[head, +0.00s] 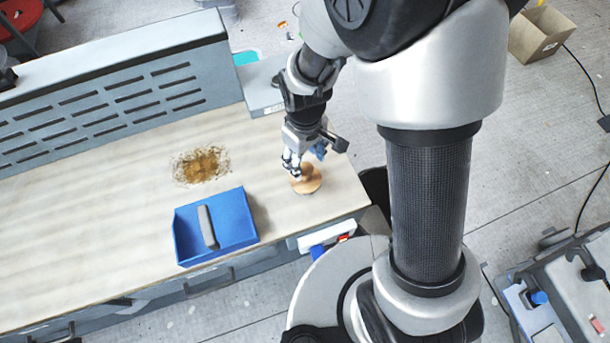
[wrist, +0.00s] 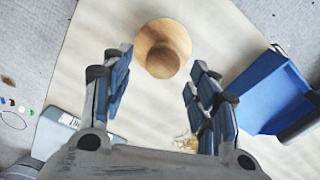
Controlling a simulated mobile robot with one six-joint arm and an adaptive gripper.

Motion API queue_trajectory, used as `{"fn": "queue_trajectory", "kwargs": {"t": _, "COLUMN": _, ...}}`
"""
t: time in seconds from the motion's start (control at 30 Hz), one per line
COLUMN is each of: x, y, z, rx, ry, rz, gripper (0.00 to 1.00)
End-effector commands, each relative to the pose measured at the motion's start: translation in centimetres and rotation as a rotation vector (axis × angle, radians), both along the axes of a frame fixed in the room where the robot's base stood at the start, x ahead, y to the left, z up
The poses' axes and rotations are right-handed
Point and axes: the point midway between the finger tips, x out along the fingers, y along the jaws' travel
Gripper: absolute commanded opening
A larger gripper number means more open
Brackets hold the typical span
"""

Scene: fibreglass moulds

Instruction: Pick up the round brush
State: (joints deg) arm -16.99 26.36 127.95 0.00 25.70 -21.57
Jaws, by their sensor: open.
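The round brush (head: 307,183) is a tan wooden disc with a rounded knob on top. It sits upright on the bench near its right end. In the wrist view the brush (wrist: 163,48) lies just beyond the fingertips, roughly centred between the two fingers. My gripper (head: 294,165) is above the brush in the head view and partly hides its far side. The wrist view shows my gripper (wrist: 160,62) open, with its blue-padded fingers apart and nothing between them. I cannot tell whether a fingertip touches the knob.
A blue dustpan-like tray (head: 237,242) holding a grey bar (head: 207,227) stands left of the brush. A pile of brown debris (head: 201,165) lies behind it on the bench (head: 90,230). A slotted grey panel (head: 120,95) runs along the back. The bench's right edge is close.

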Motion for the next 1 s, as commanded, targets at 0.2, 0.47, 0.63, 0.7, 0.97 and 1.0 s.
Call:
{"fn": "queue_trajectory", "kwargs": {"t": 0.2, "x": -0.4, "y": 0.0, "z": -2.6, "rx": -0.001, "ry": 0.003, "rz": 0.000, "gripper": 0.54}}
{"fn": "queue_trajectory", "kwargs": {"t": 0.47, "x": -0.4, "y": 0.1, "z": -5.3, "rx": 0.000, "ry": 0.000, "rz": 0.000, "gripper": 0.54}}
{"fn": "queue_trajectory", "kwargs": {"t": 0.63, "x": -0.4, "y": 0.1, "z": -5.3, "rx": 0.001, "ry": -0.001, "rz": 0.000, "gripper": 0.54}}
{"fn": "queue_trajectory", "kwargs": {"t": 0.7, "x": -0.4, "y": 0.1, "z": -5.2, "rx": 0.001, "ry": -0.001, "rz": 0.000, "gripper": 0.54}}
{"fn": "queue_trajectory", "kwargs": {"t": 0.97, "x": -0.4, "y": 0.1, "z": -5.2, "rx": 0.000, "ry": 0.000, "rz": 0.000, "gripper": 0.36}}
{"fn": "queue_trajectory", "kwargs": {"t": 1.0, "x": -0.4, "y": 0.1, "z": -5.2, "rx": 0.000, "ry": 0.000, "rz": 0.000, "gripper": 0.34}}
